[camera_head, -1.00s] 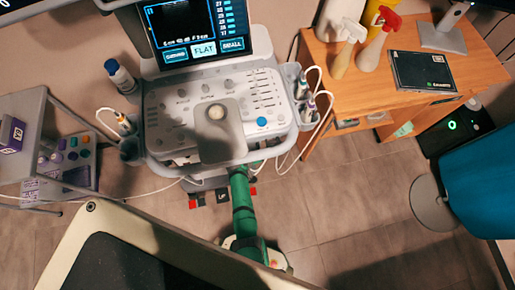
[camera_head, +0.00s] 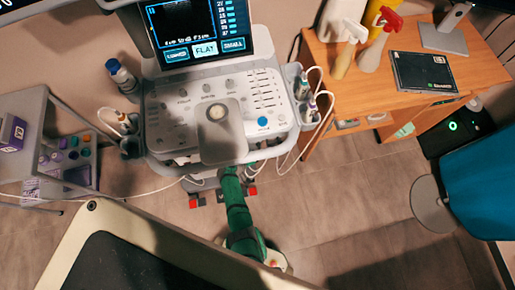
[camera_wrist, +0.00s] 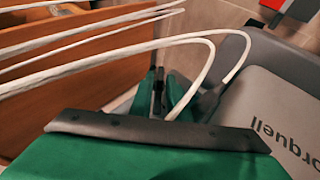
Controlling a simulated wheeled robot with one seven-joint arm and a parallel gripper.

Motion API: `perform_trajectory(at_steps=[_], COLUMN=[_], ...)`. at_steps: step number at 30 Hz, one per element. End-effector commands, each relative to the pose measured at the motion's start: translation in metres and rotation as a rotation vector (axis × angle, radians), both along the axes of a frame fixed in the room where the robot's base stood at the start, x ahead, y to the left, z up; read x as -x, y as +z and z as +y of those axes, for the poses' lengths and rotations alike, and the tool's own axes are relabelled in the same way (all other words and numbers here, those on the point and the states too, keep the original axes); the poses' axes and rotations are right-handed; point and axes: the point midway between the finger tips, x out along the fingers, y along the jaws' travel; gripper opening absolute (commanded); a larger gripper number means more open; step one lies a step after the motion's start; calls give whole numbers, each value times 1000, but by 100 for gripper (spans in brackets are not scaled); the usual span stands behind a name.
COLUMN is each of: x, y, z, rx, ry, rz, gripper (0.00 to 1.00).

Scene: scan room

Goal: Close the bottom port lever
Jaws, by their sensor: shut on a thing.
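The ultrasound machine (camera_head: 165,125) stands ahead of me with its control panel facing up. My green arm reaches under its front edge, so the head view hides my fingertips. In the wrist view, my gripper (camera_wrist: 160,95) points down beside the machine's grey housing (camera_wrist: 285,115). Its green fingers are shut on a narrow dark piece, which looks like the port lever (camera_wrist: 157,86). The finger pads and the palm bar cover much of it. The lever's exact angle cannot be told.
White cables (camera_wrist: 100,60) loop across the wrist view close to my gripper. A wooden desk (camera_head: 345,75) with spray bottles stands to the right. A grey cart (camera_head: 30,165) stands at the left. A teal chair (camera_head: 490,185) is at far right. Floor between is open.

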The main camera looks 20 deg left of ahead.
Motion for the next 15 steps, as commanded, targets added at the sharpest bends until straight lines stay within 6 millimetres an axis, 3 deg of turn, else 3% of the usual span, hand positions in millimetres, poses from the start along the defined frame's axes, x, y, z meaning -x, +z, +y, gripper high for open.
perform_trajectory(at_steps=[15], x=[4], y=[-4], z=[0], rx=[132], ry=[-1], rz=[-87], gripper=[0])
